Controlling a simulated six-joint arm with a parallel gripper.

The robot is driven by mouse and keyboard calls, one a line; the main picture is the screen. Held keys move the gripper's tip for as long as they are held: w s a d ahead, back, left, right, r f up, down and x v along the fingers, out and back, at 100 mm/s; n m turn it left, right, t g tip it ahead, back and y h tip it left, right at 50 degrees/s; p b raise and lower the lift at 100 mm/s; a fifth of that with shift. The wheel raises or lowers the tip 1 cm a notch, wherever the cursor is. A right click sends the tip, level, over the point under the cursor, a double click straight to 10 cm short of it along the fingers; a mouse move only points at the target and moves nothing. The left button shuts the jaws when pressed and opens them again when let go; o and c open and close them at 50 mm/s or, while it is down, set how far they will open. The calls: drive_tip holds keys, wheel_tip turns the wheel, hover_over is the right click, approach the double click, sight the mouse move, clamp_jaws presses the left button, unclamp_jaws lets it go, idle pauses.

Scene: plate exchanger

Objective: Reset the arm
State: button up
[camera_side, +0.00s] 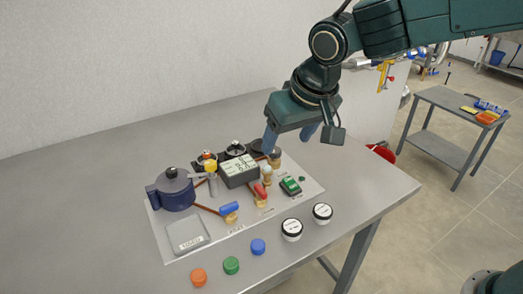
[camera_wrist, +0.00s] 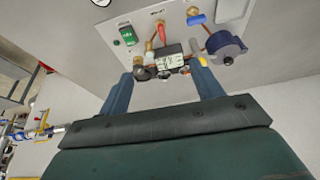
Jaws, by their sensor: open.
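My gripper (camera_side: 290,138) is dark green with blue fingers. In the side view it hangs above the back right of the white equipment panel (camera_side: 158,228), fingers pointing down. Its fingers also show in the wrist view (camera_wrist: 160,82), spread apart with nothing held between them. The dark box with a white label (camera_side: 238,172) shows beyond the fingers in the wrist view (camera_wrist: 170,62). In the side view the left finger partly overlaps the fittings at the panel's back edge, so I cannot tell the exact gap there.
The panel carries a dark blue pot (camera_side: 175,192), a blue-handled valve (camera_side: 229,209), a red-handled valve (camera_side: 260,191) and a green switch (camera_side: 290,186). Orange (camera_side: 199,277), green (camera_side: 231,265) and blue (camera_side: 258,246) caps and two white-topped jars (camera_side: 292,229) stand in front. The table's left side is clear.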

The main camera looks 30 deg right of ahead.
drive_tip(key=s+d+r, duration=0.3)
drive_tip(key=s+d, duration=0.2)
drive_tip(key=d, duration=0.2)
drive_tip(key=s+d+r, duration=0.2)
drive_tip(key=s+d, duration=0.3)
drive_tip(key=d, duration=0.2)
drive_tip(key=s+d+f, duration=0.1)
drive_tip(key=s+d, duration=0.2)
drive_tip(key=s, duration=0.3)
drive_tip(key=s+d+f+t, duration=0.1)
drive_tip(key=s+d, duration=0.3)
drive_tip(key=s, duration=0.3)
drive_tip(key=shift+s+f, duration=0.25)
drive_tip(key=shift+w+d, duration=0.1)
